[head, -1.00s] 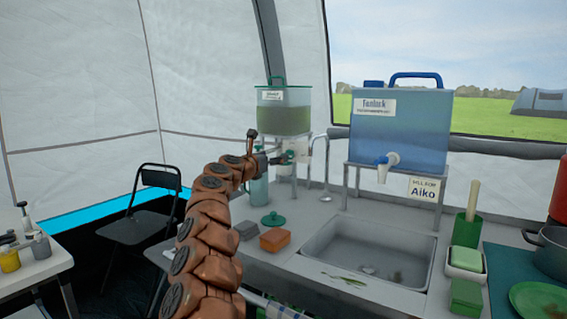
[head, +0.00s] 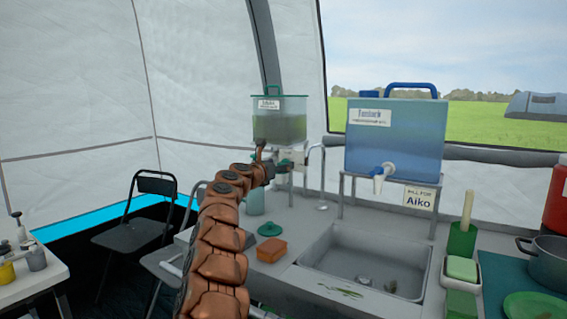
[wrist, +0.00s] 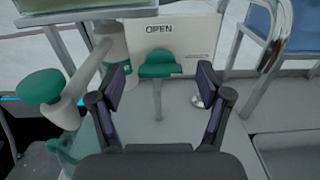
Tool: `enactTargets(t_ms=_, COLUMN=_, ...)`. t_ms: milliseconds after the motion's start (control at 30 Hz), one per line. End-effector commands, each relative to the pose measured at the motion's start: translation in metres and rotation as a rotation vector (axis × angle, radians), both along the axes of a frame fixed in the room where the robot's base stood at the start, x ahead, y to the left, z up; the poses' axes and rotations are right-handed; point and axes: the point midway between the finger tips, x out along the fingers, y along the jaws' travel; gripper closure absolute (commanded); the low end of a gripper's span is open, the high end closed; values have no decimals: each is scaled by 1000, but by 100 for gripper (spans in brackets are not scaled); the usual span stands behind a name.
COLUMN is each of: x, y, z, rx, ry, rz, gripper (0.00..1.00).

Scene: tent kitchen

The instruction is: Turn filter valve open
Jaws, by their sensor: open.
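A green valve handle (wrist: 158,66) with a thin grey stem below it stands before a white plate marked OPEN (wrist: 159,28) in the wrist view. My gripper (wrist: 160,82) is open; its two fingers frame the handle left and right, with no clear contact. In the head view my gripper (head: 272,172) is below the filter tank (head: 279,122), which holds murky green water, and my arm partly hides the fittings there. A second green knob (wrist: 41,86) sits on a white fitting to the left in the wrist view.
A metal sink (head: 370,262) and a blue water container (head: 394,140) with a tap stand to the right. A curved metal spout (head: 322,165) rises close to the filter. A green lid (head: 269,229) and an orange sponge (head: 272,250) lie on the counter.

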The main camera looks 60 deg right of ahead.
Motion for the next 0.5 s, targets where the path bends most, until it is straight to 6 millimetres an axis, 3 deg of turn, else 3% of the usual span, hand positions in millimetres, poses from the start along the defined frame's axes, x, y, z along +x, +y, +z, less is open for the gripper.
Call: enactTargets(t_ms=500, x=1, y=-26, z=0, rx=1, ry=1, rz=0, gripper=23)
